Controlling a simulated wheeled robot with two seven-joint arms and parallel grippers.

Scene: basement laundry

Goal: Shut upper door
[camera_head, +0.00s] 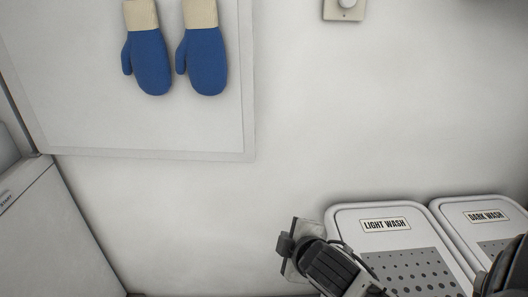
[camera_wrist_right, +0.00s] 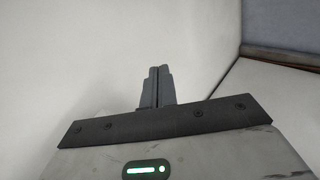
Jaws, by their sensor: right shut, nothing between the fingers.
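A large white panel (camera_head: 70,90) with a raised border fills the upper left of the head view; two blue mittens with cream cuffs hang on it. I cannot tell for sure whether it is the upper door. A white appliance (camera_head: 50,235) stands at the lower left, below the panel's left corner. My right gripper (camera_head: 285,246) is at the bottom centre, below and to the right of the panel and apart from it in the picture. Its fingers are shut and empty in the right wrist view (camera_wrist_right: 157,86), in front of plain white surfaces. My left gripper is out of view.
Two white perforated hampers, one labelled "LIGHT WASH" (camera_head: 385,224) and one "DARK WASH" (camera_head: 486,216), stand at the lower right beside my right arm. A small wall fitting (camera_head: 344,8) is at the top. The white wall between panel and hampers is clear.

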